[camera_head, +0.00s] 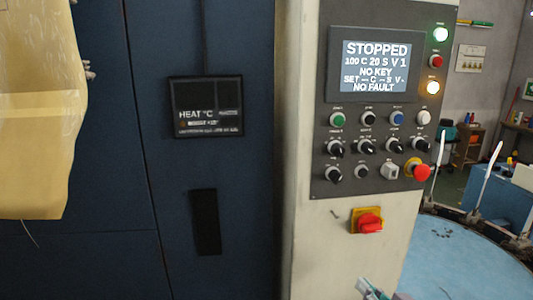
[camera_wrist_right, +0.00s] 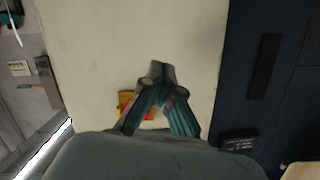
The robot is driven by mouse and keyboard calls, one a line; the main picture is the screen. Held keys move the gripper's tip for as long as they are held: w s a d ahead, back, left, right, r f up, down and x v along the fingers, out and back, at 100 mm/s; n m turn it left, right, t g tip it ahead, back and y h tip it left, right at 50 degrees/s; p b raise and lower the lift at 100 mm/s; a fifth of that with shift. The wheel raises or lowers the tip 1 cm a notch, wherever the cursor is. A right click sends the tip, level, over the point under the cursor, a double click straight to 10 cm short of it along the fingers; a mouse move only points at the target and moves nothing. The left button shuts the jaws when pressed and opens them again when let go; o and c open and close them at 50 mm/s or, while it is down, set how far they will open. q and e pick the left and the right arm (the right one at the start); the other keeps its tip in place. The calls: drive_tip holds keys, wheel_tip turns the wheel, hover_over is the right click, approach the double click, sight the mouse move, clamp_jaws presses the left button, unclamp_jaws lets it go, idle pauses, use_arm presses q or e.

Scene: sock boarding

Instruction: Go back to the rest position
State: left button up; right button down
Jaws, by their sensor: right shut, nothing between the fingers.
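My right gripper (camera_head: 372,288) shows only in part at the bottom edge of the head view, below the red rotary switch on the machine's cream front. In the right wrist view my right gripper (camera_wrist_right: 160,70) is shut and empty, its fingertips together in front of the cream panel (camera_wrist_right: 100,40). The yellow and red switch (camera_wrist_right: 130,104) shows behind its fingers there. I cannot tell the gap between the fingertips and the panel. My left gripper is not in view.
The control panel (camera_head: 322,170) has a screen (camera_head: 376,67) reading STOPPED, several knobs and a red emergency button (camera_head: 420,171). Dark blue doors (camera_head: 90,150) stand left, with a yellowish sheet (camera_head: 35,120) hanging at the far left. A round blue table (camera_head: 460,260) lies at lower right.

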drive_tip(key=s+f+n+g+h, duration=0.1)
drive_tip(key=s+f+g+h, duration=0.1)
drive_tip(key=s+f+g, duration=0.7)
drive_tip(key=s+f+n+g+h, duration=0.1)
drive_tip(key=s+f+n+g, duration=0.1)
drive_tip(key=s+f, duration=1.25)
drive_tip(key=s+f+g+b, duration=0.1)
drive_tip(key=s+f, duration=0.1)
drive_tip(key=f, duration=1.2)
drive_tip(key=s+f+g+b, duration=0.1)
drive_tip(key=s+f+b, duration=0.15)
drive_tip(key=f, duration=1.05)
drive_tip(key=s+d+f+g+b, duration=0.1)
drive_tip(key=s+d+f, duration=0.1)
drive_tip(key=s+f, duration=1.4)
drive_tip(key=shift+s+d+f+h, duration=0.25)
drive_tip(key=shift+s+f+h, duration=0.05)
drive_tip(key=shift+f, duration=0.55)
